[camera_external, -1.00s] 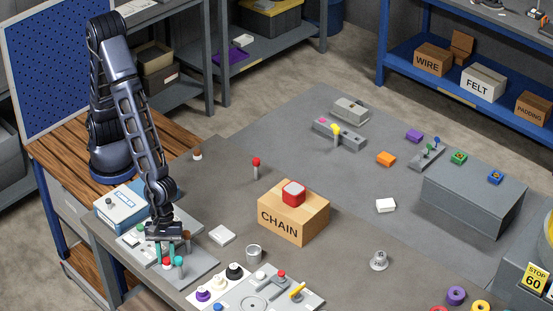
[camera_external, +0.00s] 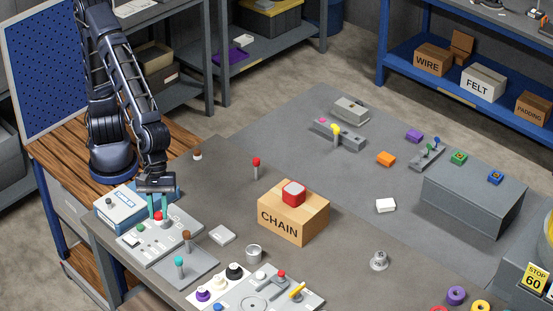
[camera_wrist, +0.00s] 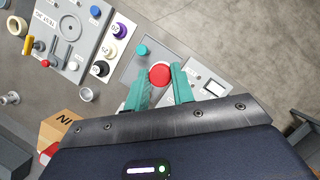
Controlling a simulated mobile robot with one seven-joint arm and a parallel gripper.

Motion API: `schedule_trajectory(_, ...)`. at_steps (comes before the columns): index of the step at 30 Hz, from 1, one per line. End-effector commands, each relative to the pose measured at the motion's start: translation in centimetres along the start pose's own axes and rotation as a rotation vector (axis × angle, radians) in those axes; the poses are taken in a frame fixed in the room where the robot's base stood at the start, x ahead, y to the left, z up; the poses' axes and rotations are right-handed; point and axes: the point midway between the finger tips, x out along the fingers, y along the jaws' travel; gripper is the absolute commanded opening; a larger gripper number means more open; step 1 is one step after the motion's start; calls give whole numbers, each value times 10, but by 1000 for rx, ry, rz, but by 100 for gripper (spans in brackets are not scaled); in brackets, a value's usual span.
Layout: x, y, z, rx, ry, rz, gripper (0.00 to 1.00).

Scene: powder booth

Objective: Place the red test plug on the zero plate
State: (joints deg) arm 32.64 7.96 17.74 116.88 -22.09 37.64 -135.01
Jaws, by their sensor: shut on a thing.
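My gripper (camera_external: 158,214) is shut on the red test plug (camera_external: 158,217), over the back part of a light grey panel (camera_external: 148,252). In the wrist view the plug's round red top (camera_wrist: 160,74) sits between the teal fingers. Its lower end is hidden, so I cannot tell whether it touches the panel. I cannot tell for sure which surface is the zero plate. A grey plug tray (camera_external: 203,266) adjoins the panel's front right side and carries a brown plug (camera_external: 187,237) and a teal plug (camera_external: 179,262).
A blue and white box (camera_external: 105,212) stands left of the gripper. A white block (camera_external: 222,234), a metal cup (camera_external: 254,254) and the CHAIN box (camera_external: 310,222) stand to the right. Another red-topped plug (camera_external: 256,163) stands farther back. A panel with knobs (camera_external: 235,293) lies in front.

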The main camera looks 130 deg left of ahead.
Motion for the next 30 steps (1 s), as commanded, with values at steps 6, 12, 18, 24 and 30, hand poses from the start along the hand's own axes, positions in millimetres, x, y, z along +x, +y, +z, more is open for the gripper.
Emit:
schedule_trajectory(6,-10,14,-6,-57,8,24,3)
schedule_trajectory(12,-21,55,-30,-223,19,93,3)
schedule_trajectory(18,-37,99,-62,-416,22,173,3)
schedule_trajectory(24,-55,135,-92,-588,14,244,3)
schedule_trajectory(30,-68,156,-112,-694,4,288,3)
